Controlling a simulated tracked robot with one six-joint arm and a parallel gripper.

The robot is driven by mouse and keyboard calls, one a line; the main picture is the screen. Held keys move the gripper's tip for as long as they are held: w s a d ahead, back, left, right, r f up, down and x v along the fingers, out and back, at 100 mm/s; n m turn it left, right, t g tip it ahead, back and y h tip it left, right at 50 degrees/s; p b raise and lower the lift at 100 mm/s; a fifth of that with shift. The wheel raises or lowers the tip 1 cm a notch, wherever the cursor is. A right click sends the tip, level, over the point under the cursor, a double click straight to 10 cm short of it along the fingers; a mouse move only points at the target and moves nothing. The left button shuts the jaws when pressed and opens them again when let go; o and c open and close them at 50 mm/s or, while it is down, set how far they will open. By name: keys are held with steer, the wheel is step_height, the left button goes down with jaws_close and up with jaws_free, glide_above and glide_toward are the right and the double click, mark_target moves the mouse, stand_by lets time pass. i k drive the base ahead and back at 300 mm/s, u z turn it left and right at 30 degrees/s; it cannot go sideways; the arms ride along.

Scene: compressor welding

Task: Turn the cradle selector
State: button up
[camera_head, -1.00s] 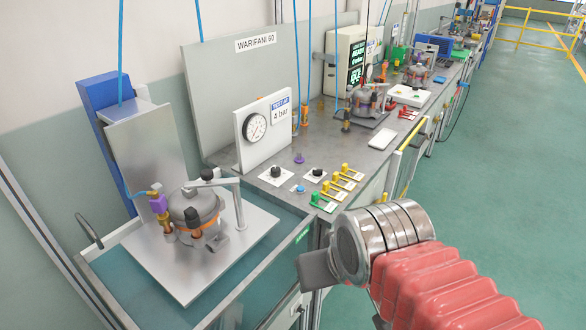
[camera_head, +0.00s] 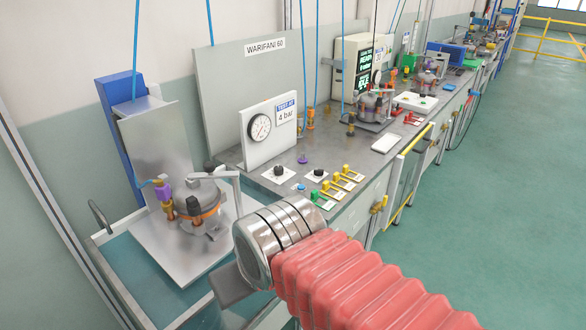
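Two black rotary knobs on white plates sit on the grey bench top below the gauge panel: a left knob (camera_head: 279,171) and a right knob (camera_head: 318,172). I cannot tell which of them is the cradle selector, as their labels are too small to read. My gripper (camera_head: 230,286) shows as a grey piece beyond the silver wrist rings, in front of and below the knobs. It is apart from them, over the front edge of the water tank. Its fingertips are not clear, so its opening cannot be judged.
A compressor (camera_head: 198,205) stands on a tilted metal plate over the tank (camera_head: 110,270) at left. A gauge panel (camera_head: 268,132) stands behind the knobs. Yellow levers (camera_head: 336,180), a green lever (camera_head: 316,196) and a blue button (camera_head: 300,187) are close to them. The floor at right is clear.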

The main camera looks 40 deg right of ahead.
mark_target(317, 172)
steer(key=u, duration=1)
steer(key=k, duration=1.2)
steer(key=z, duration=1.1)
steer(key=i, duration=0.8)
